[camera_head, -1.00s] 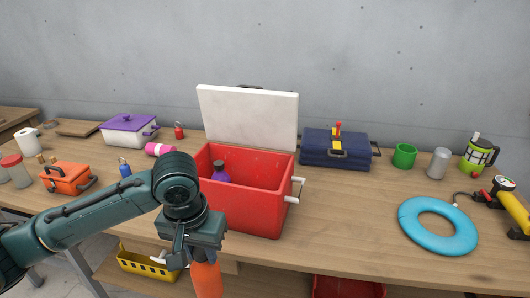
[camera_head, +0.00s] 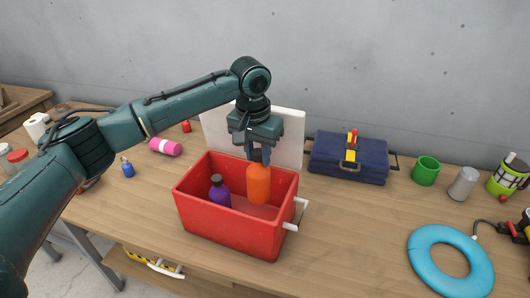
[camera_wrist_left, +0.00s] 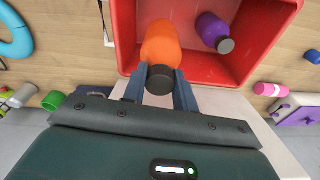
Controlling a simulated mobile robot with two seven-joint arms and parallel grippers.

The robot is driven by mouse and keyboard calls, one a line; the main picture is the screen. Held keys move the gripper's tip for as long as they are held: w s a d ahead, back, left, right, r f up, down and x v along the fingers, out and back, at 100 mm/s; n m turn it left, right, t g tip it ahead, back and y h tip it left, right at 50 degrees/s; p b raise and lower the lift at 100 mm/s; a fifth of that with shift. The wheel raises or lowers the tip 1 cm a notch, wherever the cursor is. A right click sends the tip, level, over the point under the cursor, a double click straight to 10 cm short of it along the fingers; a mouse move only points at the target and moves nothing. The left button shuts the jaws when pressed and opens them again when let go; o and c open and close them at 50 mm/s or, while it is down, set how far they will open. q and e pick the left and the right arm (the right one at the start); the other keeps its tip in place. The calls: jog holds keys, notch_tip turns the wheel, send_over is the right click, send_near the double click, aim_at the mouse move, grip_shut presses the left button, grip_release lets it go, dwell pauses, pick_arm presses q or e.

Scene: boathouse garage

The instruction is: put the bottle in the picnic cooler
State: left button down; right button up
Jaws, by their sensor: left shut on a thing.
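The red picnic cooler (camera_head: 215,222) stands on the workbench with its white lid (camera_head: 290,138) open at the back. My left gripper (camera_head: 259,155) is shut on the dark cap of an orange bottle (camera_head: 259,184) and holds it upright over the cooler's right half. The bottle's lower part shows inside the cooler's walls; I cannot tell if it touches the floor. A purple bottle (camera_head: 220,195) with a dark cap is inside at the left. In the left wrist view the orange bottle (camera_wrist_left: 160,42) is between the fingers, beside the purple bottle (camera_wrist_left: 213,30). My right gripper is not in view.
A navy toolbox (camera_head: 348,160), a green cup (camera_head: 426,170), a grey cylinder (camera_head: 463,183) and a blue ring (camera_head: 418,262) are to the right. A pink roll (camera_head: 166,146) and a small blue bottle (camera_head: 128,168) are to the left.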

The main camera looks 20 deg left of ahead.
aim_at(256, 164)
pick_arm(q)
jog(key=f, duration=0.4)
jog(key=shift+s+f, duration=0.3)
jog(key=shift+f, duration=0.15)
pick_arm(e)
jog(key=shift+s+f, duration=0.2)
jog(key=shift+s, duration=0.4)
pick_arm(q)
jog(key=shift+f, duration=2.45)
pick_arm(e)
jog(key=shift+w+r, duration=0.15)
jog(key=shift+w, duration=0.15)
pick_arm(q)
jog(key=shift+f, duration=0.1)
